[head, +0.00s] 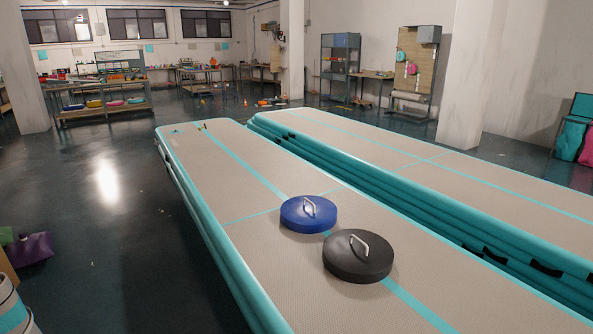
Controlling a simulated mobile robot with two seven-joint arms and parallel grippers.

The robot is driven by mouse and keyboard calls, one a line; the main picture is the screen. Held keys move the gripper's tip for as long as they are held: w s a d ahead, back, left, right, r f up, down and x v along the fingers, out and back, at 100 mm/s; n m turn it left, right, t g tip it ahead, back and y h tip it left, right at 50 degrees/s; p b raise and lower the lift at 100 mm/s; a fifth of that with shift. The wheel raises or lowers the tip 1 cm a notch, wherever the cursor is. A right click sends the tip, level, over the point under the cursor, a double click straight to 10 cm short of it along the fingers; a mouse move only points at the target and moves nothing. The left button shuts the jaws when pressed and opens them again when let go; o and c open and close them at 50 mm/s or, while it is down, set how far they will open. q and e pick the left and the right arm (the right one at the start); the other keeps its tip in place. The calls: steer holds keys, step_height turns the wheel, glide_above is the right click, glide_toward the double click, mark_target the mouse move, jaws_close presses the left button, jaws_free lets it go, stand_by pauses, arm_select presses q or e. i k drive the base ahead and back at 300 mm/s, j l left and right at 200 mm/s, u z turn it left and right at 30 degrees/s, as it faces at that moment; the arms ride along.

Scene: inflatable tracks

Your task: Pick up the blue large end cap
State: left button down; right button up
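The blue large end cap (296,216) is a round, flat disc with a light metal handle on top. It lies flat on the near inflatable track (252,262), over the teal centre line. A similar black end cap (343,265) with a metal handle lies closer to me and to the right, just in front of the blue one. I cannot tell whether the two caps touch. Neither of my grippers shows in the head view.
A second inflatable track (470,180) runs alongside on the right, with dark straps on its side. Open dark floor (110,230) lies to the left. A purple bag (28,249) sits at the far left. Shelves, benches and pillars stand at the back.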

mark_target(306, 214)
steer(key=i+j+z, duration=0.1)
steer(key=i+j, duration=0.65)
steer(key=i+j+z, duration=0.1)
steer(key=i+j, duration=0.6)
steer(key=i+j+z, duration=0.1)
steer(key=i+j, duration=0.6)
steer(key=j, duration=0.25)
steer(key=i+j, duration=0.15)
steer(key=i, duration=0.4)
